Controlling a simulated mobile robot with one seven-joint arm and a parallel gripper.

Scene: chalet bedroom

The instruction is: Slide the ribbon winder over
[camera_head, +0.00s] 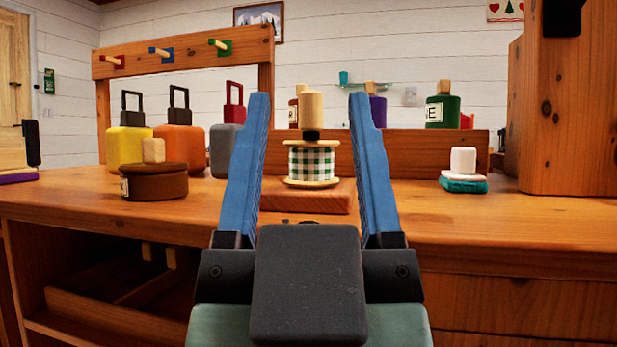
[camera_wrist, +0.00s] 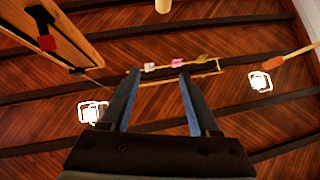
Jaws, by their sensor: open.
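The ribbon winder (camera_head: 311,162) looks to be the spool of green-and-white checked ribbon between pale wooden discs. A black collar and a pale wooden knob (camera_head: 312,104) top it. It stands upright on a reddish wooden block (camera_head: 305,201) on the wooden worktop. My gripper (camera_head: 309,97) is open and empty, its two blue fingers rising in front of the worktop. In the head view the spool shows between the fingers, apparently beyond them with no contact visible. The wrist view shows the open fingers (camera_wrist: 159,73) against the ceiling, without the winder.
Left are a round brown box (camera_head: 154,186), yellow (camera_head: 127,150) and orange (camera_head: 180,148) handled blocks, and a grey one. Right is a white-and-teal item (camera_head: 463,172), then a tall wooden cabinet (camera_head: 570,110). A low board (camera_head: 410,154) stands behind the spool.

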